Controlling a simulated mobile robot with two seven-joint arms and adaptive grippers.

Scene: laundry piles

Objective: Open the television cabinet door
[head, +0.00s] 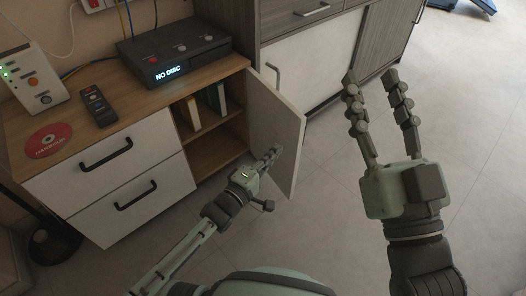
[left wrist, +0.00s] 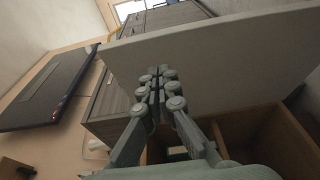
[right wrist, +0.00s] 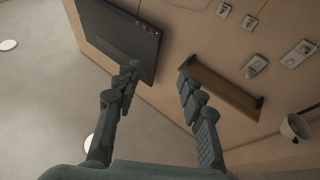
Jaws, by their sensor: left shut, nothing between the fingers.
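The television cabinet (head: 120,131) is at the left of the head view, with a wood top and two white drawers. Its white door (head: 272,120) stands swung out at the right end, showing the shelved compartment (head: 213,143) behind it. My left gripper (head: 275,153) is shut and empty, at the door's inner side near its lower part; I cannot tell whether it touches. In the left wrist view, its closed fingers (left wrist: 158,76) are in front of the pale door panel (left wrist: 225,60). My right gripper (head: 369,78) is open and empty, raised to the right of the door.
A disc player (head: 176,52), remote (head: 99,107), red disc (head: 49,140) and white router (head: 33,78) sit on the cabinet top. Books (head: 218,98) stand inside. A grey-and-white cabinet (head: 318,60) adjoins at the back. The floor (head: 470,130) at the right is clear.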

